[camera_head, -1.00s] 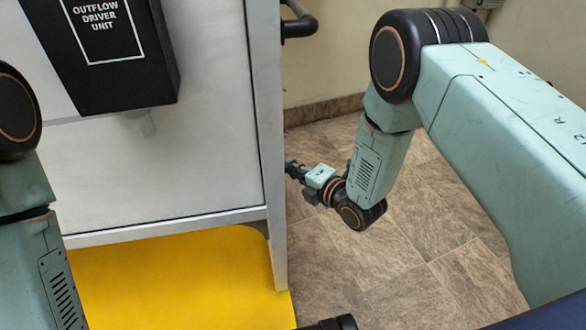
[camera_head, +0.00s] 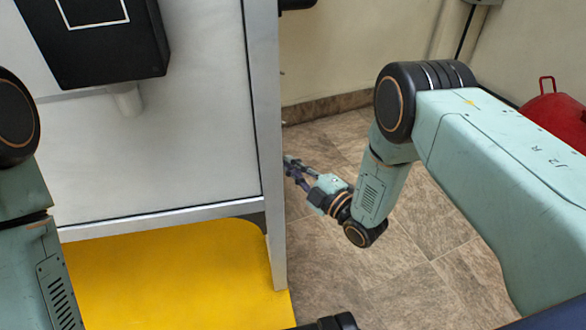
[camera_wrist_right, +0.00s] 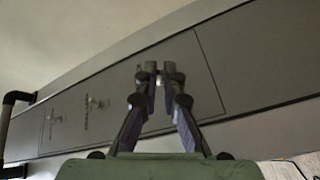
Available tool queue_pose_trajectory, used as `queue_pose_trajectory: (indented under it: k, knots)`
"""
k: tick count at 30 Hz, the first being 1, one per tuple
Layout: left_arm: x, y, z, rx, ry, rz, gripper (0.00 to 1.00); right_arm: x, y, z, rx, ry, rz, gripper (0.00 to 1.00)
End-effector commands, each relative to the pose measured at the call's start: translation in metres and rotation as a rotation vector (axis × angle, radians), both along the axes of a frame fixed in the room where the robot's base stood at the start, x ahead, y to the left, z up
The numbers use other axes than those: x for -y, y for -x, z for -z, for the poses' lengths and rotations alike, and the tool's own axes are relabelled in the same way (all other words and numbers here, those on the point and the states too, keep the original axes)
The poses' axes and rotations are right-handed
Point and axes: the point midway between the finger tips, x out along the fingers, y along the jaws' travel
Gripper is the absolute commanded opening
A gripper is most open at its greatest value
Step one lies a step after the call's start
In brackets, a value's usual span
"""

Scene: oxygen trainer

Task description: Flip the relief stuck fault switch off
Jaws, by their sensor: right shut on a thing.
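In the right wrist view, a dark grey side panel carries a row of small silver switches (camera_wrist_right: 90,103), (camera_wrist_right: 55,118). Their labels are too small to read, so I cannot tell which is the relief stuck fault switch. My right gripper (camera_wrist_right: 160,80) is shut on a small bright piece that looks like another switch of this row, mostly hidden between the fingertips. In the head view my right gripper (camera_head: 291,166) is at the far side of the cabinet's edge, and the switches are hidden there. My left gripper is out of view.
A white cabinet front (camera_head: 180,150) bears a black box (camera_head: 95,45), with a yellow mat (camera_head: 180,275) below. A black handle (camera_wrist_right: 8,115) is at the left of the right wrist view. A red object (camera_head: 560,118) stands at the right. Tiled floor (camera_head: 430,215) is open beside the cabinet.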

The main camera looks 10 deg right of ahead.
Motion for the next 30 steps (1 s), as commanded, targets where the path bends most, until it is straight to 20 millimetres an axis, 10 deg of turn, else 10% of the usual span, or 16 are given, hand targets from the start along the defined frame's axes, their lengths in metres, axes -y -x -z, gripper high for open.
queue_pose_trajectory:
  k: [28, 30]
  knots:
    - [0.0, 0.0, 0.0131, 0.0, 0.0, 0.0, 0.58, -0.0037, 0.0003, 0.0062, 0.0, -0.192, -0.003, 0.0]
    - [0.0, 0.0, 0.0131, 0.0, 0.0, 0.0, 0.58, -0.0037, 0.0003, 0.0062, -0.001, -0.192, -0.003, 0.12]
